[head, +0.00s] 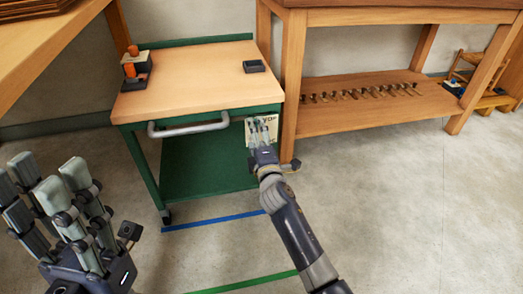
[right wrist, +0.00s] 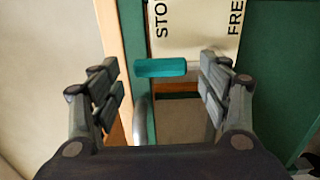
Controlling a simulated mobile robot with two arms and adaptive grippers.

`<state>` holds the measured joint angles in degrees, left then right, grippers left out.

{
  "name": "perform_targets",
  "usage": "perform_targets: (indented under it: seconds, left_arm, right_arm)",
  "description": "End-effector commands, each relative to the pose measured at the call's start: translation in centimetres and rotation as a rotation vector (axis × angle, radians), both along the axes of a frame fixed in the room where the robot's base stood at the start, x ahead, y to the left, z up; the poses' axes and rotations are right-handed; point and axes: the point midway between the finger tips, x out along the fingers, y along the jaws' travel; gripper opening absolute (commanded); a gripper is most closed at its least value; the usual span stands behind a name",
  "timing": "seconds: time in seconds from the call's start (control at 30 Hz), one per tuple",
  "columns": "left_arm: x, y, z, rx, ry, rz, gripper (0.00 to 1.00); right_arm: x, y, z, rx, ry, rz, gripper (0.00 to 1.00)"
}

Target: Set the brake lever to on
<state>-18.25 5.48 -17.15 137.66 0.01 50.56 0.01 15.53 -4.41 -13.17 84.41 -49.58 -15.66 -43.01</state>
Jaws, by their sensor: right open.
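The brake lever (right wrist: 160,67) shows in the right wrist view as a short teal bar beside a pale sign plate (right wrist: 196,30). The plate has dark lettering, partly cut off, reading "STO" and "FRE". The plate also shows in the head view (head: 271,124) on the right front of the green cart (head: 205,85). My right gripper (head: 256,124) is open in front of the plate and covers part of it. In the right wrist view the lever lies between and beyond the spread fingers of my right gripper (right wrist: 160,85), with no clear contact. My left gripper (head: 42,185) is open and empty at the lower left.
The cart has a push handle (head: 188,127). On its top are a dark tray (head: 254,66) and an orange-topped item (head: 130,65). A wooden bench (head: 370,112) stands close on the right with several small items on its shelf. Blue (head: 213,221) and green floor stripes lie in front.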

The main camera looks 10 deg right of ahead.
Motion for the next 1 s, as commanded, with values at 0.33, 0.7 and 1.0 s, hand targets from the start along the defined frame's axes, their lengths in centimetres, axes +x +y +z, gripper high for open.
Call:
perform_targets:
  seconds: [0.33,0.7,1.0]
  left_arm:
    - [0.0,0.0,0.0,0.001,0.000,-0.001,0.40]
    - [0.0,0.0,0.0,0.001,0.001,-0.001,0.40]
    - [0.0,0.0,0.0,0.002,0.000,-0.001,0.40]
  right_arm:
    - [-5.8,-0.2,-0.1,-0.001,0.000,0.001,0.70]
    - [-8.1,-0.2,0.1,-0.002,-0.001,0.000,0.70]
    - [-8.0,-0.2,0.1,-0.002,-0.001,0.001,0.70]
